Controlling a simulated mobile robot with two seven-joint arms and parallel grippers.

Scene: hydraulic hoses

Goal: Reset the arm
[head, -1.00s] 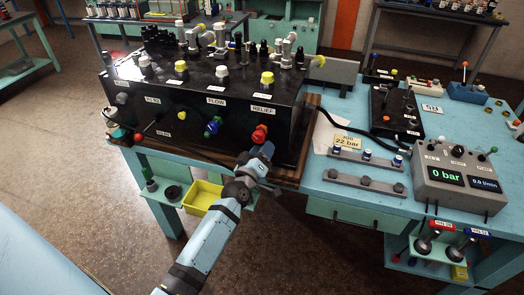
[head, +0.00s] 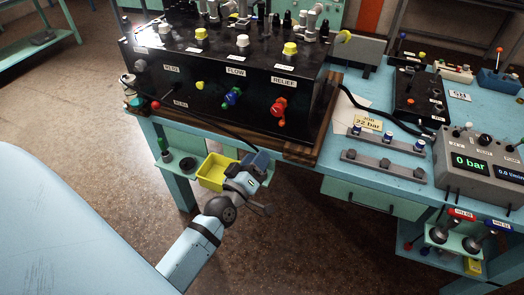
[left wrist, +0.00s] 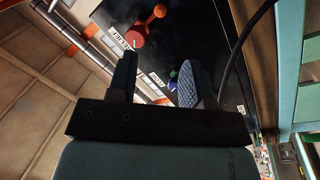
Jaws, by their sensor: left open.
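My left gripper (head: 262,165) is in front of the black valve block (head: 190,85), below the red relief knob (head: 279,108) and clear of it. In the left wrist view my left gripper (left wrist: 158,75) has its two fingers spread, with nothing between them. The red knob with its orange lever (left wrist: 137,37) shows past the left finger. The blue flow knob (head: 232,97) is left of the relief knob and also shows between the fingers in the left wrist view (left wrist: 172,76). My right gripper is not in view.
The yellow bin (head: 213,172) sits on a low shelf close to the left gripper. The blue bench (head: 360,185) carries a grey meter box (head: 478,170) reading 0 bar and a "22 bar" card (head: 368,124). A black hose runs across the bench. Open floor lies below the arm.

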